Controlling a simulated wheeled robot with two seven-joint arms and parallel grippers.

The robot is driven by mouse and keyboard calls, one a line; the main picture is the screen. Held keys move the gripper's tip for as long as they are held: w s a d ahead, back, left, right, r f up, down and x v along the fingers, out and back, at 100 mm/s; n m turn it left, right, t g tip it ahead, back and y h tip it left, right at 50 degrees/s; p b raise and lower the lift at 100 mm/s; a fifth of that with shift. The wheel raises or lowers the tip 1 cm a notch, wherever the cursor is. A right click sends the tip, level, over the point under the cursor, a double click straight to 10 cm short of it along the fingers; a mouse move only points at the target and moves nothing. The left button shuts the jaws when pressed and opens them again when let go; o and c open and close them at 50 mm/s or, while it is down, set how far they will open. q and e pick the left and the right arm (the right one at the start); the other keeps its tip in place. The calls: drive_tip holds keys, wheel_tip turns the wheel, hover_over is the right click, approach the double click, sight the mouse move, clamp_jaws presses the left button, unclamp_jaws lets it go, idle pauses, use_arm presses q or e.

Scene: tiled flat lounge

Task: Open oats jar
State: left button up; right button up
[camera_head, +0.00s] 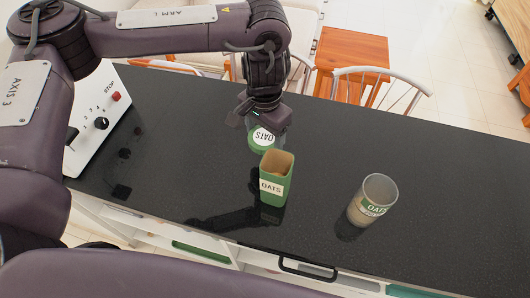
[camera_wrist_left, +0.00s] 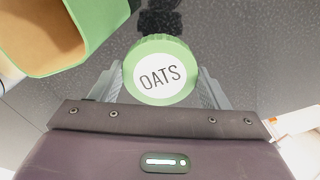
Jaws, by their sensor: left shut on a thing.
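My left gripper (camera_head: 262,122) is shut on a round green lid (camera_head: 263,138) with a white OATS label. In the left wrist view the lid (camera_wrist_left: 161,70) sits between the two fingers (camera_wrist_left: 160,92), its labelled face toward the camera. I cannot tell whether the lid touches the counter. A clear glass jar (camera_head: 373,199) with a green OATS label stands to the right on the counter, apart from the gripper. Its top looks uncovered and pale oats show low inside. My right gripper is not in view.
A green box (camera_head: 273,179) with an OATS label and tan inside stands just in front of the lid; it also shows in the left wrist view (camera_wrist_left: 75,45). A white control panel (camera_head: 100,115) is at the left. The black counter (camera_head: 450,190) is clear at right.

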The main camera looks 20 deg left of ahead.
sight(264, 145)
use_arm(q)
wheel_tip(264, 145, down, 5)
drive_tip(key=shift+a+r, duration=0.1)
drive_tip(key=shift+r, duration=0.1)
wheel_tip(264, 145, down, 3)
drive_tip(key=shift+s+b, duration=0.1)
drive_tip(key=shift+b, duration=0.45)
drive_tip(key=shift+f, duration=0.65)
drive_tip(key=o, duration=1.1)
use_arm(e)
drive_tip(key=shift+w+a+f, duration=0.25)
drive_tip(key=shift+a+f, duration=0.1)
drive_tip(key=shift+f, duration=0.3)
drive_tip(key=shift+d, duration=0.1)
